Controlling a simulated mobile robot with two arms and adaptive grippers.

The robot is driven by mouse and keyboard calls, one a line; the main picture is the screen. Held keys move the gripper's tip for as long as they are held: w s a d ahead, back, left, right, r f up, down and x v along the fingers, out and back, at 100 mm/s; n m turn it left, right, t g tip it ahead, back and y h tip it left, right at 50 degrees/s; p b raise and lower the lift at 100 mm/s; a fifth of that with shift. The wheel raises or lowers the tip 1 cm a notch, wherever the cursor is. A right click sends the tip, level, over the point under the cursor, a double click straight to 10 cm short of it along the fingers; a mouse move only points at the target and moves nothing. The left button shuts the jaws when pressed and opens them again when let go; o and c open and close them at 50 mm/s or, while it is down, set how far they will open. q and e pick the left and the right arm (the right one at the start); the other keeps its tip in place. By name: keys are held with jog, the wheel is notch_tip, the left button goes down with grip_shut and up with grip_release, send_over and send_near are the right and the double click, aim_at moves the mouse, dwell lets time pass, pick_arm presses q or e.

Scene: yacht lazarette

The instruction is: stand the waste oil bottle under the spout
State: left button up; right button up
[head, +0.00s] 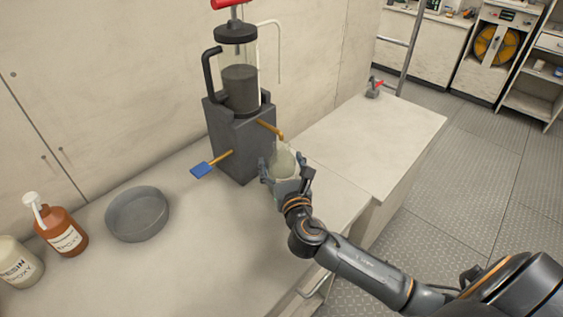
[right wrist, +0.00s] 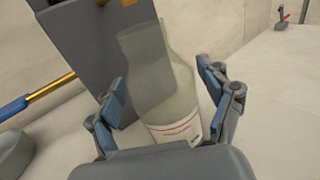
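The waste oil bottle (head: 283,162) is pale and translucent, with a white label that shows in the right wrist view (right wrist: 165,95). It looks upright on the counter beside the dark pump unit, its neck just below the brass spout (head: 272,130). The spout's exact alignment with the mouth is hard to tell. My right gripper (head: 282,172) is around the bottle, one finger on each side. In the right wrist view its fingers (right wrist: 162,85) stand apart, with a gap visible at the right finger, so it looks open. My left gripper is not in view.
The pump unit (head: 228,140) has a blue-handled brass lever (head: 203,169) at its front. A grey round pan (head: 137,214), a brown pump bottle (head: 62,232) and a resin bottle (head: 18,262) stand at left.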

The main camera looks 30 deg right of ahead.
jog(key=shift+s+r, duration=0.1)
jog(key=shift+s, duration=0.05)
jog(key=b+v, duration=0.1)
jog(key=v, duration=1)
jog(key=shift+s, duration=0.4)
jog(key=shift+a, duration=0.1)
